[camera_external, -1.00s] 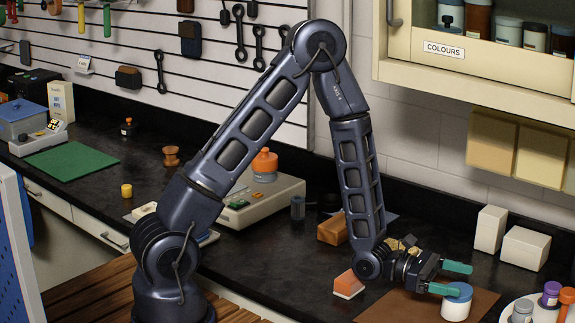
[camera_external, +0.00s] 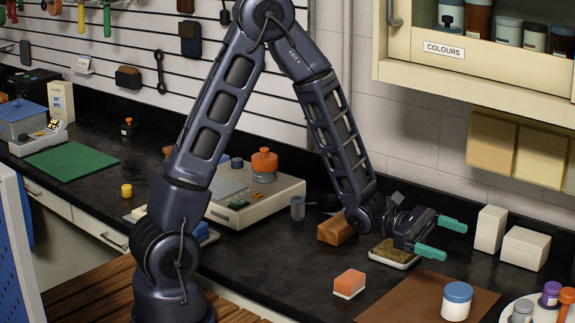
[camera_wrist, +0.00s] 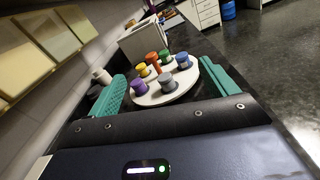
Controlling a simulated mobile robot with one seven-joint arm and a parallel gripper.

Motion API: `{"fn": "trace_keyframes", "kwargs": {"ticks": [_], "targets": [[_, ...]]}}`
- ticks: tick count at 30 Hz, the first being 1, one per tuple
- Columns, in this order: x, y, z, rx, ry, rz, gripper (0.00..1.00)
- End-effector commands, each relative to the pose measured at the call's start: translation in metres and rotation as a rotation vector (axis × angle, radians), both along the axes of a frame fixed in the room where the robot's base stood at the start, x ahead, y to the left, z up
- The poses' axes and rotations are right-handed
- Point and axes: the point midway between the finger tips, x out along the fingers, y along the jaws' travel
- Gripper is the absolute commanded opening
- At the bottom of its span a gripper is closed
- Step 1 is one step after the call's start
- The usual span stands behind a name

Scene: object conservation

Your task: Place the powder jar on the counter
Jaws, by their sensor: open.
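A white jar with a blue lid (camera_external: 457,301), which looks like the powder jar, stands upright on a brown mat (camera_external: 400,303) on the dark counter (camera_external: 290,285). My gripper (camera_external: 442,238) is open and empty, with its green fingers pointing right. It is above and behind the jar, clear of it. In the wrist view the two green fingers (camera_wrist: 168,88) are spread apart with nothing held between them. I cannot make out the blue-lidded white jar there.
A round white tray (camera_external: 541,315) with several coloured jars stands at the right. Two white boxes (camera_external: 525,248) stand behind. An orange-and-white block (camera_external: 349,283) lies left of the mat. A wall cabinet (camera_external: 475,60) overhangs the back right.

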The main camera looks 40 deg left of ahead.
Motion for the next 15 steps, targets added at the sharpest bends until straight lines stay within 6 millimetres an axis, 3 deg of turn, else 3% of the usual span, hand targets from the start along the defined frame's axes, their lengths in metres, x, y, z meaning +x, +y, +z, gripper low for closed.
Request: {"fn": "trace_keyframes", "kwargs": {"ticks": [1, 6, 15], "targets": [[-0.004, 0.01, 0.014, 0.016, -0.058, -0.034, 0.85], [-0.024, 0.045, 0.042, 0.096, -0.241, -0.166, 0.85], [-0.057, 0.12, 0.071, 0.298, -0.556, -0.363, 0.85]]}}
